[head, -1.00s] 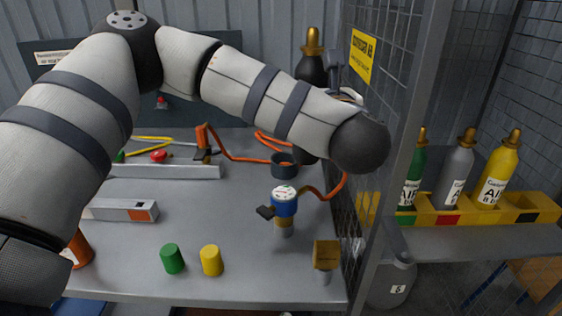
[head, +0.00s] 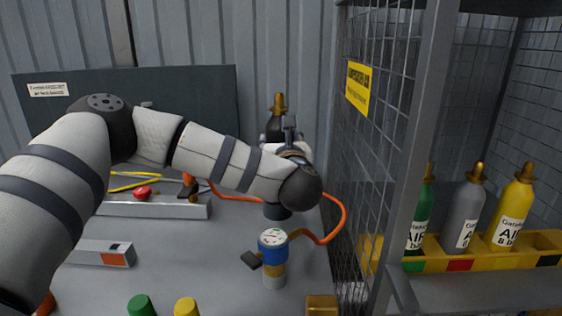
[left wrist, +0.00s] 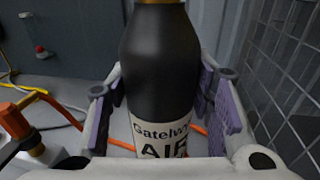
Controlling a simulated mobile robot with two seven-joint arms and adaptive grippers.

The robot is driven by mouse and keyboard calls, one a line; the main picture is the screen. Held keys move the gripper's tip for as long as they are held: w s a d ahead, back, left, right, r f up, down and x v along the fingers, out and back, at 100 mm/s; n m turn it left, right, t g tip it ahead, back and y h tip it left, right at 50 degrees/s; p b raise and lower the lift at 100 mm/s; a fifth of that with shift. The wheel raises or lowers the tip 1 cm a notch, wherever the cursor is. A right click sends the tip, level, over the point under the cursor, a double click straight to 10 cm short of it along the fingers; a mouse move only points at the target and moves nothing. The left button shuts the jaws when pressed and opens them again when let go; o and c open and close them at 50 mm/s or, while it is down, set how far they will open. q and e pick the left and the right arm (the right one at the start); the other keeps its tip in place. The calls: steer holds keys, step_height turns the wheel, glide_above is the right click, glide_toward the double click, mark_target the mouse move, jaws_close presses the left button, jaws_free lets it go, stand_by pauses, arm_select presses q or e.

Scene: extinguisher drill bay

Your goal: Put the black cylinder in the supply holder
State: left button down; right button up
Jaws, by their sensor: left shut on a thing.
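The black cylinder (head: 277,118) has a brass top and shows above my left gripper (head: 292,150) in the head view. In the left wrist view the black cylinder (left wrist: 160,60) stands upright between purple-padded fingers (left wrist: 165,110), with a white "AIR" label low on its body. My left gripper is shut on it. The arm hides its base, so I cannot tell if it touches anything. The supply holder (head: 462,263) is a yellow rack at the right, holding a green (head: 420,225), a grey (head: 462,215) and a yellow cylinder (head: 511,215). My right gripper is not in view.
A wire-mesh cage wall and post (head: 412,150) stand between the bench (head: 200,260) and the holder. A dark ring cup (head: 277,211), an orange hose (head: 330,230) and a gauge unit (head: 272,250) are on the bench. Green (head: 141,306) and yellow (head: 186,307) pegs stand in front.

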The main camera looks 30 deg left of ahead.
arm_select(q)
steer(key=f, duration=0.1)
steer(key=f+b, duration=0.1)
steer(key=f, duration=0.1)
steer(key=a+f, duration=0.1)
steer(key=shift+w+f+b, duration=0.25)
steer(key=shift+w+b, duration=0.1)
steer(key=shift+w, duration=0.05)
steer(key=c, duration=0.8)
jaws_free()
steer(key=shift+f, duration=0.1)
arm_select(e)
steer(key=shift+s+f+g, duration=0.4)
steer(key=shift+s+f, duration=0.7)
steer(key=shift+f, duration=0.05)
arm_select(q)
steer(key=p+v, duration=0.2)
steer(key=v, duration=1)
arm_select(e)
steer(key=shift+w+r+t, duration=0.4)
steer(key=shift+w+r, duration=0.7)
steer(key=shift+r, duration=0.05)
